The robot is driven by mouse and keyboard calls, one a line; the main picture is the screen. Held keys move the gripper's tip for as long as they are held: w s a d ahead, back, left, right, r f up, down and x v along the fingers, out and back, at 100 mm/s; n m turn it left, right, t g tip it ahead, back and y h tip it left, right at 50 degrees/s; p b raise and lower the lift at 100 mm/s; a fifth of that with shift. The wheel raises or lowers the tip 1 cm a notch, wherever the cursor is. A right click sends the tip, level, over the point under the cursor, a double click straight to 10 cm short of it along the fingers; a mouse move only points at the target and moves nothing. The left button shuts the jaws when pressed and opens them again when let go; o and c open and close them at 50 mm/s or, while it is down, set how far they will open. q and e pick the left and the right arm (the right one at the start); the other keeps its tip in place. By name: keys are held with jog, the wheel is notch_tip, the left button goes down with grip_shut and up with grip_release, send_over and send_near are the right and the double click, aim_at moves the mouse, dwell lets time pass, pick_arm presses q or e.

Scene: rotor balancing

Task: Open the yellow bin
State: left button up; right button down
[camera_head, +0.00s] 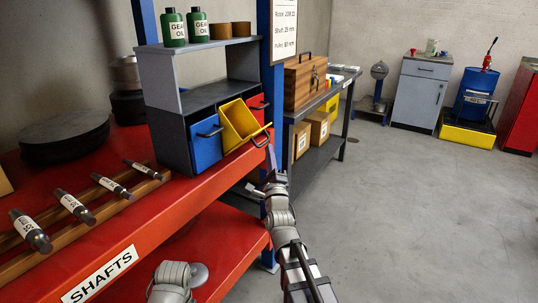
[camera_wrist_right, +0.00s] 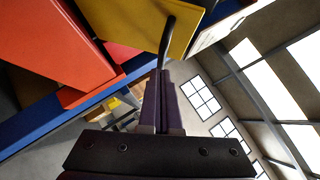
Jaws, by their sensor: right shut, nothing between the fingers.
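The yellow bin (camera_head: 238,120) sits in the dark bin rack between the blue and red bins. It is tipped forward out of the rack, its open top and inside showing. Its dark handle (camera_head: 262,138) is at its front. In the right wrist view the yellow bin (camera_wrist_right: 132,22) fills the top, with the handle (camera_wrist_right: 167,38) hanging in front of it. My right gripper (camera_head: 271,158) is just below the handle, shut and empty. In the wrist view its fingertips (camera_wrist_right: 160,73) lie close to the handle's lower end; I cannot tell whether they touch. My left gripper is out of view.
The blue bin (camera_head: 206,146) and red bin (camera_head: 258,107) flank it, both upright. Gear oil bottles (camera_head: 185,27) stand on the shelf above. Several shafts (camera_head: 74,207) lie in a wooden rack on the red bench (camera_head: 185,206). The floor to the right is open.

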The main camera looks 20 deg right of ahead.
pick_arm(q)
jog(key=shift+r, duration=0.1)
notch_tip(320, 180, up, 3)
jog(key=p, duration=0.3)
pick_arm(e)
jog(key=shift+w+a+r+n+y, duration=0.15)
jog(key=shift+r+n, duration=0.1)
jog(key=shift+r, duration=0.3)
jog(key=shift+w+a+r+n+y, duration=0.15)
jog(key=shift+r+n, duration=0.1)
jog(key=shift+r, duration=0.3)
jog(key=shift+d, duration=0.1)
jog(key=shift+s, duration=0.1)
